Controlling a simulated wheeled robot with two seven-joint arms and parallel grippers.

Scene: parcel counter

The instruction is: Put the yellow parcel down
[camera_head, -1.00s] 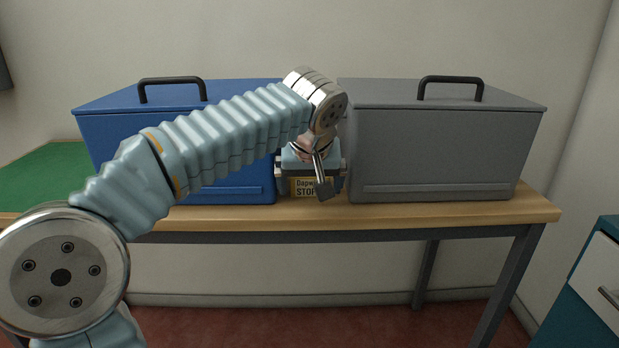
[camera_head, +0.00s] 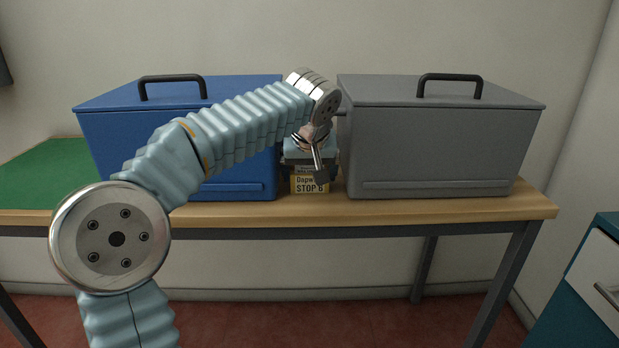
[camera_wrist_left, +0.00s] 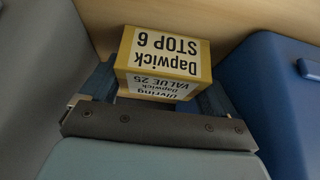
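The yellow parcel (camera_head: 309,184) is in the gap between the blue box (camera_head: 240,185) and the grey box (camera_head: 430,150), its "Dapwick STOP 6" label facing me. My left gripper (camera_head: 312,168) points down from above, its fingers at both sides of the parcel. In the left wrist view the parcel (camera_wrist_left: 165,58) sits between the fingers, which look close against its sides. Its top label "VALUE 25" shows there too. I cannot tell whether its underside touches the wooden counter (camera_head: 420,211); fingers and wrist hide part of it. My right gripper is not in view.
The two lidded boxes stand close on either side of my left gripper, leaving a narrow gap. A green surface (camera_head: 45,180) lies at the left. A teal cabinet (camera_head: 590,290) stands at the lower right. The counter's front strip is clear.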

